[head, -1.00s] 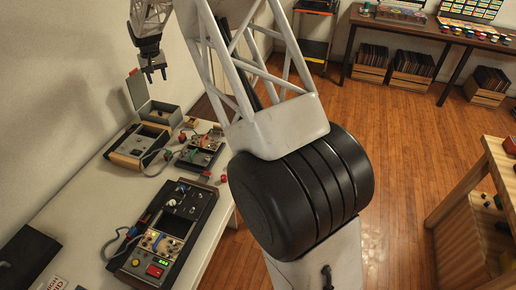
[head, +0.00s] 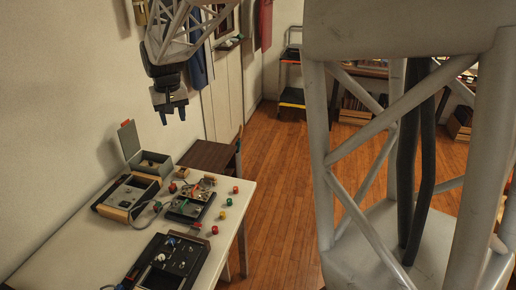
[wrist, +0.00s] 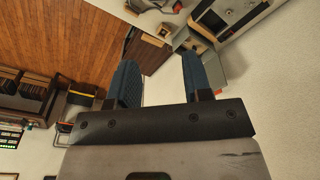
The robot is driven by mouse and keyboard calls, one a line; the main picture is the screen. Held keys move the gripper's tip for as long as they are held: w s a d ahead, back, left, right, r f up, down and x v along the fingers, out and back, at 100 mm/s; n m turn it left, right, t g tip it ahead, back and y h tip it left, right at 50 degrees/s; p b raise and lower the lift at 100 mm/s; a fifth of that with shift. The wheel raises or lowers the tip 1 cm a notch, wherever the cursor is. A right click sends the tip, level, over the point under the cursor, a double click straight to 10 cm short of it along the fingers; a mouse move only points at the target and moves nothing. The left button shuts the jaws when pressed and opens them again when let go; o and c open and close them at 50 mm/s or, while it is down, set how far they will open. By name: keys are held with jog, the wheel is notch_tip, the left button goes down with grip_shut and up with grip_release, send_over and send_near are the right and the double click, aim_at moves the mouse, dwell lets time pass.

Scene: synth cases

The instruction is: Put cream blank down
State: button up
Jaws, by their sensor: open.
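My gripper (head: 172,118) hangs in the air above the far end of the white table (head: 60,243), pointing down. In the wrist view my gripper (wrist: 160,60) shows two blue ridged fingers set wide apart, with nothing between them. I cannot pick out a cream blank in any view. A grey box (head: 148,168) with its lid raised stands on the table's far end, below the gripper in the picture. It holds small things too small to tell apart.
A grey device with wooden ends (head: 122,203), a small panel (head: 188,208) and a black console (head: 166,265) stand on the table. Several coloured knobs lie near its right edge, one red (head: 236,190). My own arm covers the right side.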

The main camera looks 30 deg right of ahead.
jog(key=s+d+r, duration=0.1)
jog(key=s+d, duration=0.1)
jog(key=s, duration=0.9)
jog(key=s+d+r, duration=0.2)
jog(key=s, duration=0.9)
jog(key=s+f, duration=0.2)
jog(key=s, duration=0.6)
jog(key=s+d+f+t, duration=0.1)
jog(key=s+f, duration=0.2)
jog(key=s, duration=0.6)
jog(key=shift+s, duration=0.25)
jog(key=shift+d, duration=0.1)
